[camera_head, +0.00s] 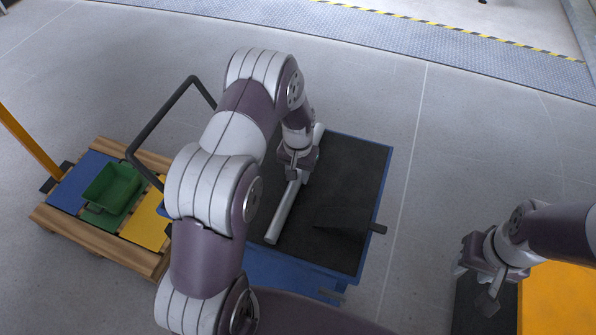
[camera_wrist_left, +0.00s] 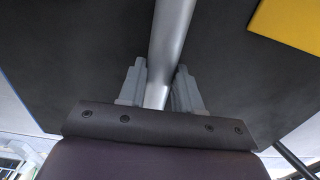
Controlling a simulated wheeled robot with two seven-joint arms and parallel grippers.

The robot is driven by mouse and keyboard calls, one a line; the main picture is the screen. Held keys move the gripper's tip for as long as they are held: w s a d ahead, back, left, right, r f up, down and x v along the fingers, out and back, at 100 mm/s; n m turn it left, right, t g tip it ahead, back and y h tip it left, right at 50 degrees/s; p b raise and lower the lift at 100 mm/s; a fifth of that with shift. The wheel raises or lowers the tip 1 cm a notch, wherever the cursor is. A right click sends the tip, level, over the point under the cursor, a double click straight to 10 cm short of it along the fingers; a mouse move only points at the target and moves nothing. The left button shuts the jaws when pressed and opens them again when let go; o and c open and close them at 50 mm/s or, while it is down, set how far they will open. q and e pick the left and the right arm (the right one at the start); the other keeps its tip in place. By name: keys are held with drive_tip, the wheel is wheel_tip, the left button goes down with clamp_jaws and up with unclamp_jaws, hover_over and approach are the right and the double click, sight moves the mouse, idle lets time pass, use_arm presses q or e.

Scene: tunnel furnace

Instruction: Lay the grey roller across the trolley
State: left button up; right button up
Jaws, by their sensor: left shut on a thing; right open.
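The grey roller (camera_head: 284,215) is a long smooth metal tube over the black top of the trolley (camera_head: 352,170), which has a blue frame. It runs slantwise from the near left to the far side. My left gripper (camera_head: 297,172) is shut around it, partway along. In the left wrist view the roller (camera_wrist_left: 171,40) passes between the two grey fingers (camera_wrist_left: 158,88). I cannot tell whether the roller touches the trolley top. My right gripper (camera_head: 474,285) is open and empty, low at the right, apart from the trolley.
A wooden pallet (camera_head: 140,262) with a green bin (camera_head: 112,188) and blue and yellow panels lies left of the trolley. A dark bent handle (camera_head: 160,115) rises at the trolley's left. An orange surface (camera_head: 560,300) is at the lower right. Bare floor separates it from the trolley.

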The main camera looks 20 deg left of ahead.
use_arm(q)
drive_tip(key=o, duration=1.1)
wheel_tip(320, 180, up, 13)
drive_tip(key=shift+f, duration=0.2)
drive_tip(key=shift+m+t, duration=0.4)
drive_tip(key=shift+t, duration=0.3)
drive_tip(key=s+d+r, duration=0.1)
drive_tip(key=s+r, duration=0.1)
drive_tip(key=s, duration=0.4)
drive_tip(key=s+d+r+p, duration=0.1)
drive_tip(key=s+d+r, duration=0.1)
drive_tip(key=s, duration=0.4)
drive_tip(key=s+d+r+p, duration=0.1)
drive_tip(key=s+r, duration=0.1)
drive_tip(key=s, duration=0.4)
drive_tip(key=shift+d+r, duration=0.2)
drive_tip(key=shift+d, duration=0.2)
